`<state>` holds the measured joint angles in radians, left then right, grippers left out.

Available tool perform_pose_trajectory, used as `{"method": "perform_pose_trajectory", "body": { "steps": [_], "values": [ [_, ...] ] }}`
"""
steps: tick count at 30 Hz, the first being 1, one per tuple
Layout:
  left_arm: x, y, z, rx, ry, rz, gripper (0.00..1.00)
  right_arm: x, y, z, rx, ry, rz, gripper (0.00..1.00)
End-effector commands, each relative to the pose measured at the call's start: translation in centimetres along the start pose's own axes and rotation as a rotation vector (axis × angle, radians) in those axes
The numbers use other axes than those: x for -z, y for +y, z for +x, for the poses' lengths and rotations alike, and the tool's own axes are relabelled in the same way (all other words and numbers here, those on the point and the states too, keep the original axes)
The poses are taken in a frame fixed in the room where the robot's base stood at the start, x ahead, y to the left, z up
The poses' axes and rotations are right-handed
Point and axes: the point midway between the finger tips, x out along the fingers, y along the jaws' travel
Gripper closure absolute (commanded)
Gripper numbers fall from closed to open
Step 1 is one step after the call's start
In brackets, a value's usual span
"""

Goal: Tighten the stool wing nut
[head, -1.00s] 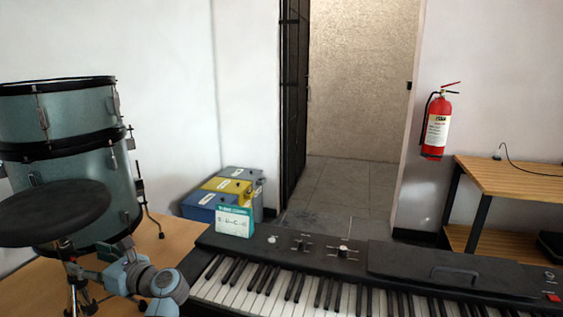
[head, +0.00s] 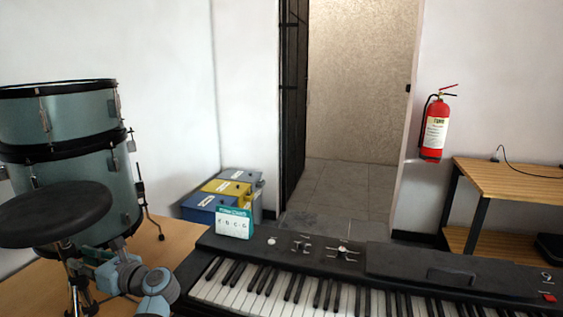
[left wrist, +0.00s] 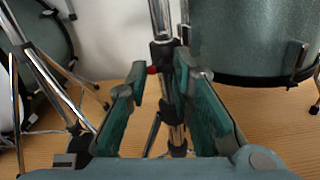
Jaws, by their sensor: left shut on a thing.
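The stool has a round black seat (head: 55,213) and a chrome post (head: 72,272), at the lower left of the head view. In the left wrist view the post (left wrist: 160,20) passes a dark collar and runs down between my fingers. A small red part (left wrist: 152,70), perhaps the wing nut, shows at the collar beside the fingertips; its shape is mostly hidden. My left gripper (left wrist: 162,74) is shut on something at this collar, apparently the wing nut. In the head view the left gripper (head: 84,258) is below the seat, by the post. My right gripper is not in view.
Grey-green drums (head: 85,182) stand close behind the stool on a wooden floor (head: 177,236). A keyboard (head: 330,262) fills the front middle and right, with a small card (head: 234,222) on it. Several boxes (head: 228,190), a fire extinguisher (head: 434,128) and a wooden shelf (head: 510,180) are further back.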

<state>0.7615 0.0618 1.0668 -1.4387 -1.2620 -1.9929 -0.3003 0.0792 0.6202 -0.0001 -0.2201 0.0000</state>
Motion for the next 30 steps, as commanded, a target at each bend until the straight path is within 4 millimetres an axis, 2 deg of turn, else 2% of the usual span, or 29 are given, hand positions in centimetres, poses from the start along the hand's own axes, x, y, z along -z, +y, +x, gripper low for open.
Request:
{"method": "perform_pose_trajectory", "body": {
  "steps": [11, 27, 28, 30],
  "values": [
    [-0.5, -0.2, 0.0, 0.011, -0.004, 0.002, 1.00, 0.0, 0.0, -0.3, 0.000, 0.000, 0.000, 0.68],
    [-1.1, -0.3, 0.0, 0.010, -0.005, 0.368, 1.00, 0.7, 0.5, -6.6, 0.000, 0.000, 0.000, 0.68],
    [-1.0, -0.3, 0.0, 0.009, -0.006, 0.377, 0.77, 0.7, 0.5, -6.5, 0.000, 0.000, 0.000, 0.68],
    [-0.8, -0.3, 0.0, 0.009, -0.007, 0.373, 0.66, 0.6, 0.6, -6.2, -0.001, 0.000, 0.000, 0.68]
  ]
}}
